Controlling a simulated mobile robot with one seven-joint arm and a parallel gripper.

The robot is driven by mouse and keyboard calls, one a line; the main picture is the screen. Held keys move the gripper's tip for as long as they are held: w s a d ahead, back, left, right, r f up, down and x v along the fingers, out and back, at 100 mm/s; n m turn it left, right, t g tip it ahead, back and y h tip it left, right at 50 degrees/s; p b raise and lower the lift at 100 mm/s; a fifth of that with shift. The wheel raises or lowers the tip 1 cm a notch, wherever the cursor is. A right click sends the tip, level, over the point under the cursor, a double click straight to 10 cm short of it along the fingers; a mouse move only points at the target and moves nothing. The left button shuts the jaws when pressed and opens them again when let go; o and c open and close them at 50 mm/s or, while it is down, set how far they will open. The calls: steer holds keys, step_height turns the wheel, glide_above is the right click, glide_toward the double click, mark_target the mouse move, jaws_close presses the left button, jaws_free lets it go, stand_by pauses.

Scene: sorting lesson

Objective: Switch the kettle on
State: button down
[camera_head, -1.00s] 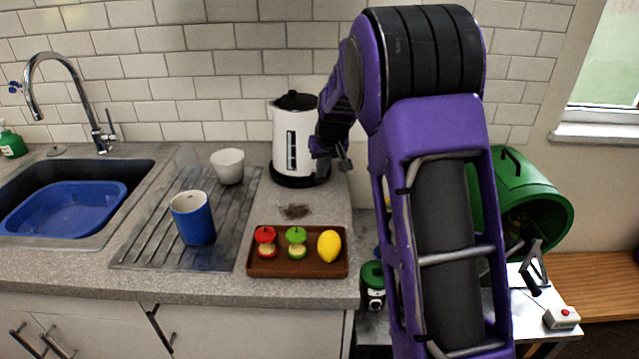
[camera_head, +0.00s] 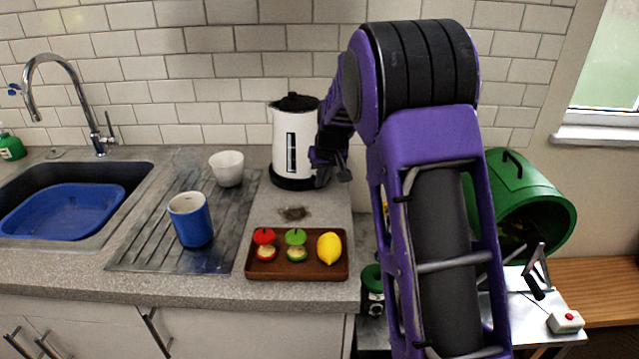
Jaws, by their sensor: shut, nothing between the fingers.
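The white kettle (camera_head: 291,142) stands upright on its black base (camera_head: 293,182) at the back of the counter, against the tiled wall. It has a black lid and a dark water window. My gripper (camera_head: 333,181) is shut and empty, low at the kettle's right side near the base. I cannot tell whether it touches the kettle. The kettle's right side and handle are hidden behind my wrist, and no switch is visible.
A wooden tray (camera_head: 296,273) with fruit pieces and a lemon (camera_head: 329,248) lies in front. A white bowl (camera_head: 227,167) and blue cup (camera_head: 191,219) stand on the drainer. A green bin (camera_head: 524,200) is at the right. A dark stain (camera_head: 294,213) marks the counter.

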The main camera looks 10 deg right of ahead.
steer(key=shift+s+d+r+b, duration=0.15)
steer(key=shift+s+r, duration=0.1)
steer(key=shift+s, duration=0.5)
steer(key=shift+s+r+b, duration=0.15)
steer(key=shift+s+r, duration=0.1)
steer(key=shift+s, duration=0.45)
steer(key=shift+r, duration=0.1)
steer(key=a+p+v, duration=0.1)
steer(key=v, duration=1.6)
steer(key=shift+d+p, duration=0.4)
steer(key=shift+d, duration=0.05)
steer(key=shift+d+r, duration=0.1)
steer(key=shift+r, duration=0.05)
